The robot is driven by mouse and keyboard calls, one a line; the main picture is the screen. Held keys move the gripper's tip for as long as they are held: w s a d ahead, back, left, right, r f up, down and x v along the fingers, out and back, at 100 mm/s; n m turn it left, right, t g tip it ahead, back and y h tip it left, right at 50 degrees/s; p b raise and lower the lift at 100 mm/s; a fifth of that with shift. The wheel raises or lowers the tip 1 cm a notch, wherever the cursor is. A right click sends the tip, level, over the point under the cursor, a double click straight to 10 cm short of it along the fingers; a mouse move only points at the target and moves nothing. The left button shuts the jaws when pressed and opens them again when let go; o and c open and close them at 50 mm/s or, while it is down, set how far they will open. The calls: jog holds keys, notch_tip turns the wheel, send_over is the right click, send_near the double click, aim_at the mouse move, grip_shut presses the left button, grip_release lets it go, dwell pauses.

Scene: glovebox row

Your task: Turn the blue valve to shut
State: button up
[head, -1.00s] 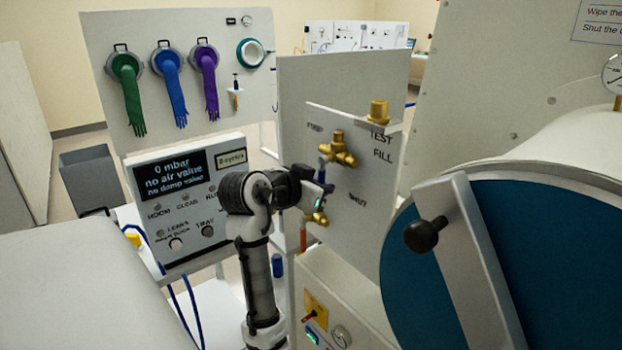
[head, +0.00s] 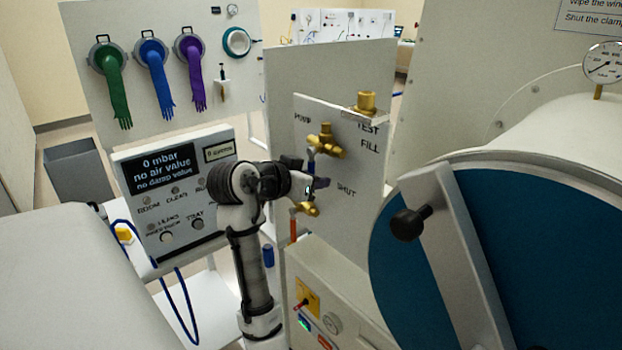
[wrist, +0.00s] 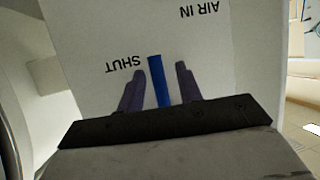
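The blue valve's lever (wrist: 158,80) stands between the two fingers of my gripper (wrist: 158,90) in the wrist view, with a gap showing on each side. My gripper is open around it. In the head view the lever (head: 311,156) hangs below a brass valve body (head: 325,142) on the white panel (head: 365,215). My gripper (head: 306,173) is at the panel there, and hides the lower part of the lever. The printed word SHUT (head: 346,190) is to the right of my gripper.
Another brass fitting (head: 308,209) with an orange lever (head: 293,230) sits just below my gripper. A brass part (head: 366,102) tops the panel. A large blue round door (head: 515,260) with a clamp bar (head: 450,255) and black knob (head: 408,225) stands close at right.

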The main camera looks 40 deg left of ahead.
jog(key=shift+s, duration=0.1)
jog(key=b+v, duration=0.4)
jog(key=v, duration=0.9)
jog(key=shift+s+r, duration=0.15)
jog(key=shift+s, duration=0.15)
dwell(0.4)
